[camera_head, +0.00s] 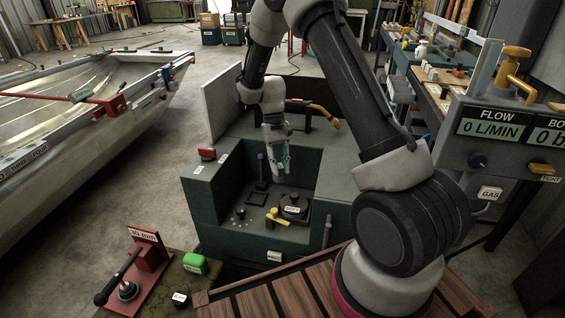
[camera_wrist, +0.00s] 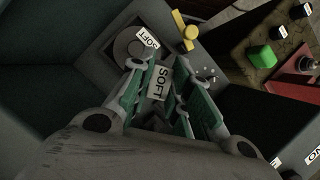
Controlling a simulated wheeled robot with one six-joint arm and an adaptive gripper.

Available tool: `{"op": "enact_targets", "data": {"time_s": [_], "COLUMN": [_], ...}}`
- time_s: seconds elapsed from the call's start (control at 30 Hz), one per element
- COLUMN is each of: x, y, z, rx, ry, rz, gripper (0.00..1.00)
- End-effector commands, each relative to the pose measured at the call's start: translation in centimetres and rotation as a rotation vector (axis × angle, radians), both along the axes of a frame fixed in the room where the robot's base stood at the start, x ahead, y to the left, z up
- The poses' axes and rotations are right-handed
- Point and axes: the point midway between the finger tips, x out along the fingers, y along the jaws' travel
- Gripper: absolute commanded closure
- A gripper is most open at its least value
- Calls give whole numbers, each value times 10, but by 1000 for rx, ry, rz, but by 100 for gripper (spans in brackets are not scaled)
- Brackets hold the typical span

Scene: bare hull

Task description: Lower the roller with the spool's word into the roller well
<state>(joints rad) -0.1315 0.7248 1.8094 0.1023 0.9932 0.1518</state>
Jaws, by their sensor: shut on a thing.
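My gripper (camera_head: 277,162) hangs over the recess of the dark green cabinet (camera_head: 205,205), fingers pointing down. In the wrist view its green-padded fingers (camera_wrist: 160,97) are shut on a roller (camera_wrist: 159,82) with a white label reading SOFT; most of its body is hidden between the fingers. Below lies a round dark spool (camera_wrist: 130,46) with a label (camera_wrist: 148,37) also reading SOFT. In the head view the spool (camera_head: 294,208) sits on the recess floor, beside a yellow lever (camera_head: 277,216).
A purple-topped post (camera_head: 261,168) stands in the recess, near small white bits on its floor. A gauge panel (camera_head: 500,130) is at right, a metal boat (camera_head: 80,110) at left.

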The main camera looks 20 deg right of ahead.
Motion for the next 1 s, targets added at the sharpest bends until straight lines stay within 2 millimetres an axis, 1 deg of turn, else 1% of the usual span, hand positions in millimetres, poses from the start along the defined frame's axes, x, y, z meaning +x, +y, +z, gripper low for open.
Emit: {"op": "enact_targets", "data": {"time_s": [0.17,0.37,0.47,0.57,0.67,0.7,0.8,0.9,1.0], "x": [2,9,16,26,38,43,55,65,71], "y": [17,39,50,60,68,70,72,70,68], "z": [-9,-19,-24,-28,-32,-33,-36,-37,-37], "rx": [1,1,2,4,4,4,4,5,5], "ry": [0,0,1,1,0,-2,-3,-3,-3], "rz": [-187,-510,-718,-966,-1276,-1405,-1701,-1916,-2039], "gripper": [100,100,100,100,100,100,100,100,100]}}
